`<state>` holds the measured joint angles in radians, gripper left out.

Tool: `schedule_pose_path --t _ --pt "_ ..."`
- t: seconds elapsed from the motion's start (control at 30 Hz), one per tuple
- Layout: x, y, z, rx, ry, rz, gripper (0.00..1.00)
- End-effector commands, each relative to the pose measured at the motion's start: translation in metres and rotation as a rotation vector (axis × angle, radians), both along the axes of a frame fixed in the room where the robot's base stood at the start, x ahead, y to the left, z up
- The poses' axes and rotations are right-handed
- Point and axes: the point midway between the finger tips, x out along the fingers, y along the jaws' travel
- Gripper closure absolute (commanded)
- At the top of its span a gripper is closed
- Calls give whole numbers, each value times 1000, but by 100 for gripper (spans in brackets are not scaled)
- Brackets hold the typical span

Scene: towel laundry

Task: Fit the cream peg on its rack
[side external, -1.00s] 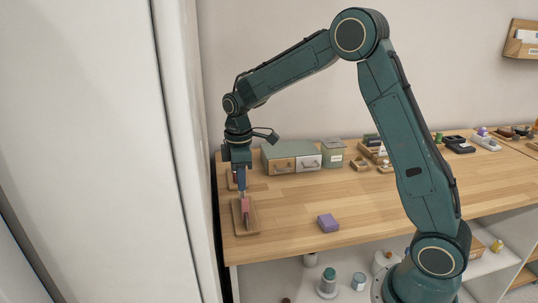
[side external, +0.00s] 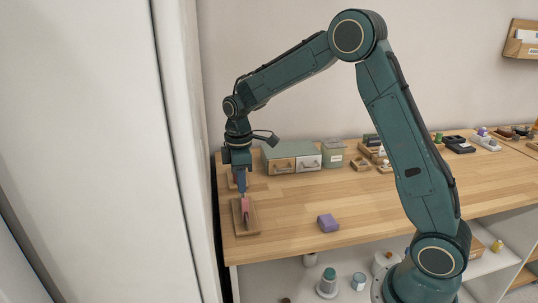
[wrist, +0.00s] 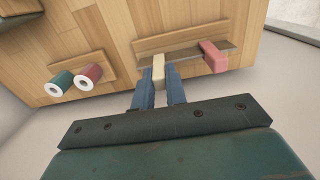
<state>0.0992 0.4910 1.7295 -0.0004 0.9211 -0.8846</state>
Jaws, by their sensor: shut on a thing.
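The cream peg (wrist: 158,70) is upright in the wrist view between the two blue fingers of my gripper (wrist: 159,88), which is shut on it. The rack is a wooden board (wrist: 150,44) with a thin grey rail (wrist: 187,54). The cream peg overlaps the rail's left end; I cannot tell whether it is seated on it. A pink peg (wrist: 214,57) sits on the rail further right. In the side view my gripper (side external: 241,192) points down over the rack board (side external: 250,230), close to the pink peg (side external: 246,209). The cream peg is not clear there.
In the wrist view a green roll (wrist: 62,80) and a red roll (wrist: 91,74) lie on another board to the left. A drawer box (side external: 291,156) stands behind. The bench middle is clear.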

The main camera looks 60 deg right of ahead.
Motion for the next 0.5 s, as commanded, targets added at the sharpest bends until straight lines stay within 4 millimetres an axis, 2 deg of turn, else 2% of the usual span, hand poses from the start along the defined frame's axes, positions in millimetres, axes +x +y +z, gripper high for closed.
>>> schedule_pose_path --t 0.5 --pt "0 0 -8 0 0 0 100"
